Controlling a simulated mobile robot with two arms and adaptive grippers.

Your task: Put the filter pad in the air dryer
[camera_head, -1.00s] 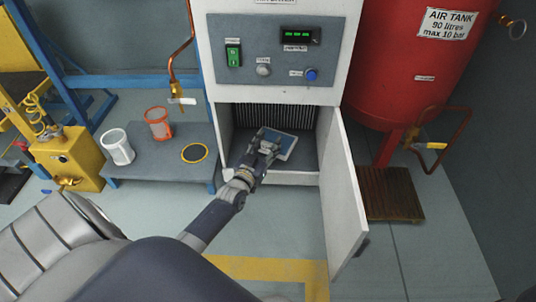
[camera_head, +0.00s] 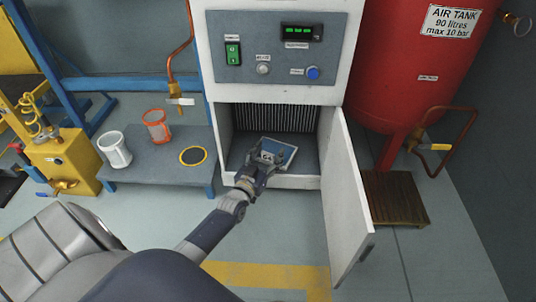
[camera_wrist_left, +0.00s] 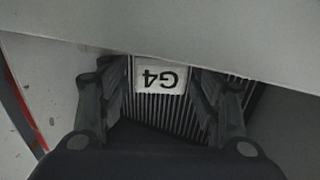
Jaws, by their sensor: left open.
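The filter pad (camera_head: 284,149), a flat square with a pale rim and grey-blue face, lies in the open lower compartment of the air dryer (camera_head: 279,92). It looks slightly tilted, and its near left part is hidden by my left gripper (camera_head: 262,160). That gripper is open at the compartment's front, its fingers at the pad's near side; I cannot tell whether they touch it. In the left wrist view, a white label marked G4 shows upside down between the open fingers (camera_wrist_left: 160,88), with dark ribs behind. My right gripper is not in view.
The dryer door (camera_head: 346,200) stands open on the right. A low grey bench (camera_head: 160,172) at left holds a white cup (camera_head: 115,150), an orange-rimmed cup (camera_head: 156,126) and a yellow-ringed disc (camera_head: 193,156). A red air tank (camera_head: 405,85) stands at right.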

